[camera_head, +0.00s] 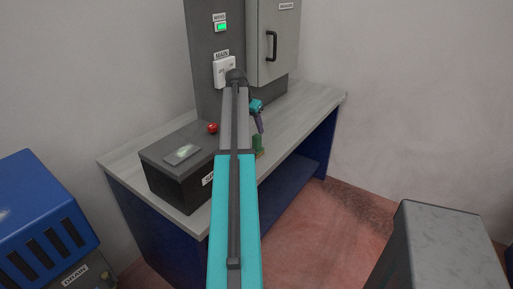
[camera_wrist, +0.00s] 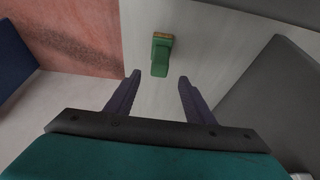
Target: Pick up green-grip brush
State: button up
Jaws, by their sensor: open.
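The green-grip brush (camera_wrist: 160,56) lies on the pale workbench top, with its green grip toward my gripper and a brown-orange end farther off. In the head view the brush (camera_head: 258,146) is a small green shape near the bench's front edge, partly hidden by my arm. My gripper (camera_wrist: 158,78) is open, with its two purple fingers apart and nothing between them. The brush is ahead of the fingertips, roughly centred between them. In the head view my gripper (camera_head: 261,127) is above the bench beside the brush; the exact gap cannot be told.
A grey cabinet (camera_head: 274,45) stands at the back. A blue unit (camera_head: 40,215) and a grey block (camera_head: 437,245) flank the open floor.

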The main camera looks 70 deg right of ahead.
aim_at(256, 136)
jog(key=shift+x, duration=1.4)
jog(key=shift+p+x, duration=1.1)
jog(key=shift+x, duration=1.5)
jog(key=shift+a, duration=0.2)
jog(key=c, duration=1.1)
